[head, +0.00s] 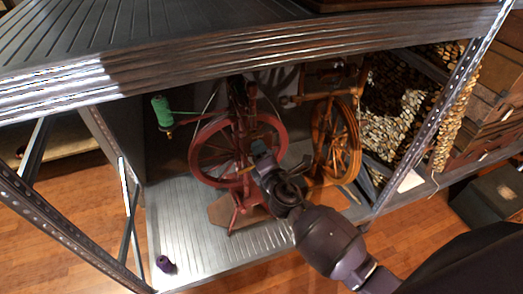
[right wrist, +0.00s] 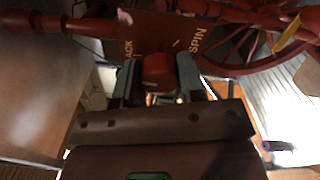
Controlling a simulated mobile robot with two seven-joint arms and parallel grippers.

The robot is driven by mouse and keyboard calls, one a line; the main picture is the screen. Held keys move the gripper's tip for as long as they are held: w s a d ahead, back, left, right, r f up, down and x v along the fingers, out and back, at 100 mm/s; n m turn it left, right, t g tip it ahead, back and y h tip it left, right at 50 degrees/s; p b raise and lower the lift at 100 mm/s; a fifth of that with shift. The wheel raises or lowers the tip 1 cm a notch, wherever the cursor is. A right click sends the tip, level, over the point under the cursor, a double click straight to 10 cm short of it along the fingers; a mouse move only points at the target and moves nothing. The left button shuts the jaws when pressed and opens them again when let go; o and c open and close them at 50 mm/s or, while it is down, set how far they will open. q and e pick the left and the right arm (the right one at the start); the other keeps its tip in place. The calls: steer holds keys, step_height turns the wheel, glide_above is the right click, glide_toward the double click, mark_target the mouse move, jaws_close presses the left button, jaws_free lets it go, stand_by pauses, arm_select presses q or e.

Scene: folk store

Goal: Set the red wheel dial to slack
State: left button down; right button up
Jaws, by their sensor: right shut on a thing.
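The red spinning wheel (head: 198,160) stands on the lower metal shelf in the head view. My right gripper (head: 260,150) reaches to its front from the lower right and hides part of it. In the right wrist view, the right gripper's two fingers (right wrist: 158,82) are shut on a red dial knob (right wrist: 158,70), one on each side. The panel (right wrist: 155,35) behind the knob carries two labels, one ending in "ACK" to the left of the knob and "SPIN" to the right. The knob's exact setting cannot be told. My left gripper is not in view.
A green spool (head: 162,111) sits at the wheel's upper left. An orange-brown spinning wheel (head: 338,140) stands close on the right. A purple spool (head: 165,264) lies at the shelf's front left. The upper shelf (head: 200,70) overhangs, and a metal post (head: 440,110) rises on the right.

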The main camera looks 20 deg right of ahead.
steer(key=shift+n, duration=0.5)
steer(key=o, duration=0.9)
steer(key=s+b, duration=0.1)
steer(key=s, duration=0.9)
steer(key=shift+s+d, duration=0.15)
steer(key=shift+s, duration=0.25)
